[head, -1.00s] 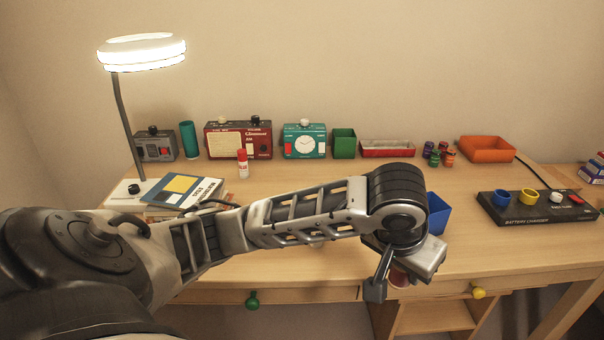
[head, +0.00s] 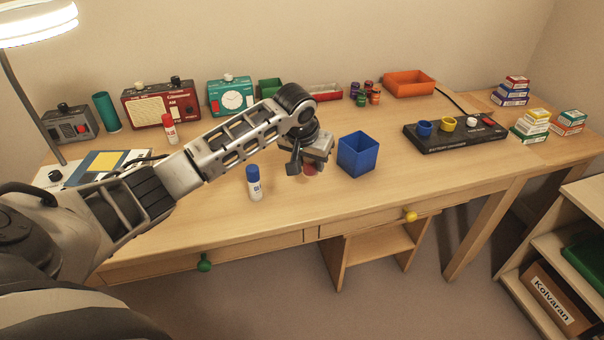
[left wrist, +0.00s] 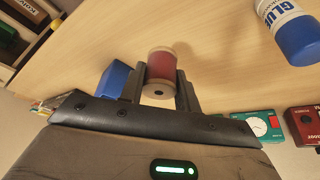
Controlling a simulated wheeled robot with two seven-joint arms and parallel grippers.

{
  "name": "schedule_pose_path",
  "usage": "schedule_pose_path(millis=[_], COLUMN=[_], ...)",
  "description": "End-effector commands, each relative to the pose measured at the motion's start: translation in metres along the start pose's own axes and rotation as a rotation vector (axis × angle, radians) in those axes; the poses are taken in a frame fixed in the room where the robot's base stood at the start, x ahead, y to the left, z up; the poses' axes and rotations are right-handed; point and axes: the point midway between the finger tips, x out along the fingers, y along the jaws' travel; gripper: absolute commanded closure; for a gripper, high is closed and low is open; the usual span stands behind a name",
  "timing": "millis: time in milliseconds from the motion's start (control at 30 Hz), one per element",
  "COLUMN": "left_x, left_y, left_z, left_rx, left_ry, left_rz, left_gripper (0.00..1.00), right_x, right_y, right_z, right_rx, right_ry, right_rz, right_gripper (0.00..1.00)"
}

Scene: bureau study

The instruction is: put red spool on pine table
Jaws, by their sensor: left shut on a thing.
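My left gripper (head: 304,167) is shut on the red spool (head: 310,169) and holds it over the light wooden desk (head: 370,196), just left of the blue bin. In the left wrist view the spool (left wrist: 161,70) is dark red with pale ends, gripped between the two fingers, with the desk surface behind it. In the head view the gripper hides most of the spool. I cannot tell how far above the desk it is. A second wooden surface (head: 486,105) adjoins the desk at the right. My right gripper is not in view.
A blue bin (head: 357,157) stands right of the gripper and a glue stick (head: 255,185) left of it. Radios, a clock and trays line the back. The desk front right of the glue stick is clear.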

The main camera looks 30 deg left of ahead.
Motion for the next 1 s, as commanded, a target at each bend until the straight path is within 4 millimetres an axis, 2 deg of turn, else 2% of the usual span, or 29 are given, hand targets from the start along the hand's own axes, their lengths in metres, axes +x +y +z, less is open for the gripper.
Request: schedule_pose_path(millis=[100,333,500,967,1000], left_x=[0.015,0.032,0.055,0.062,0.061], left_y=[-0.012,-0.025,-0.024,-0.024,-0.024], left_z=[0.002,0.004,0.014,0.017,0.017], left_rx=[-0.002,-0.002,0.000,-0.001,0.000], left_ry=[0.000,0.000,-0.001,0.001,0.002], left_rz=[0.000,-0.002,0.000,0.000,0.000], left_gripper=[0.90,0.90,0.90,0.90,0.57], right_x=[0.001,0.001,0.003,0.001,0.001], right_y=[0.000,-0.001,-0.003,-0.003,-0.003], right_z=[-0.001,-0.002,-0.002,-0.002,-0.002], right_rx=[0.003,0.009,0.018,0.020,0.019], right_ry=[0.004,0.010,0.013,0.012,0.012], right_rz=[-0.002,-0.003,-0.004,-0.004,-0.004], right_gripper=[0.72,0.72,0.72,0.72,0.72])
